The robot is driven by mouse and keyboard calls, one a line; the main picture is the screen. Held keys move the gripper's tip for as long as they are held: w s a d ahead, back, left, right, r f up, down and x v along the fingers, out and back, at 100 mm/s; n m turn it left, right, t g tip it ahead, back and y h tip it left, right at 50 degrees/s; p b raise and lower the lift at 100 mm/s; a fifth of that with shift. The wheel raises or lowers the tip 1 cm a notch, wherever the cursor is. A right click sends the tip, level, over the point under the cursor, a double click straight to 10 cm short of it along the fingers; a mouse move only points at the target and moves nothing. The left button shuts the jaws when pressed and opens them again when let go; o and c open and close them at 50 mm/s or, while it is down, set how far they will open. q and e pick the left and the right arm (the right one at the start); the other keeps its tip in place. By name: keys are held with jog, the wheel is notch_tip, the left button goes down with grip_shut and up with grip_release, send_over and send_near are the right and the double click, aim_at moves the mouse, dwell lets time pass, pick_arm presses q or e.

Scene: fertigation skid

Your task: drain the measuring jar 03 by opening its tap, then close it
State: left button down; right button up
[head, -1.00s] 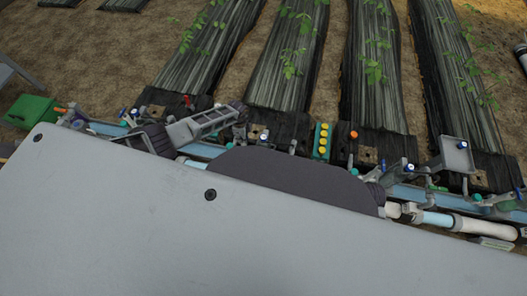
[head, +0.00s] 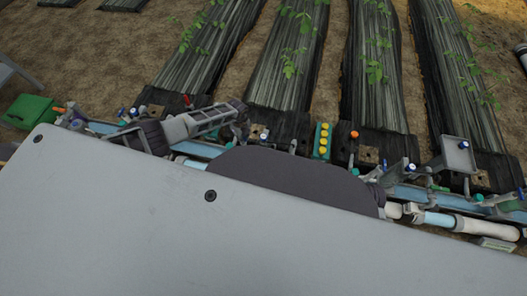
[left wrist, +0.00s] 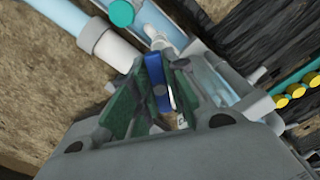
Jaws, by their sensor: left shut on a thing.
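A clear tube (left wrist: 208,78), perhaps the measuring jar, lies just beyond the fingers; no number or liquid level can be read. My right gripper cannot be made out in either view.
A teal cap (left wrist: 122,13) and white pipe fitting (left wrist: 108,42) are close to the fingers. A green block with yellow caps (head: 322,141) stands to the right. A grey tray (head: 457,156) is farther right. Black-covered plant beds (head: 290,75) lie behind the pipes.

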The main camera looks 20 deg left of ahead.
pick_arm(q)
jog(key=m+b, duration=0.1)
jog(key=m, duration=0.4)
jog(key=shift+w+m, duration=0.1)
jog(key=shift+m, duration=0.2)
jog(key=shift+m+b, duration=0.7)
jog(key=shift+m, duration=2.3)
jog(key=c, duration=1.4)
grip_release()
jog(key=shift+o, duration=0.2)
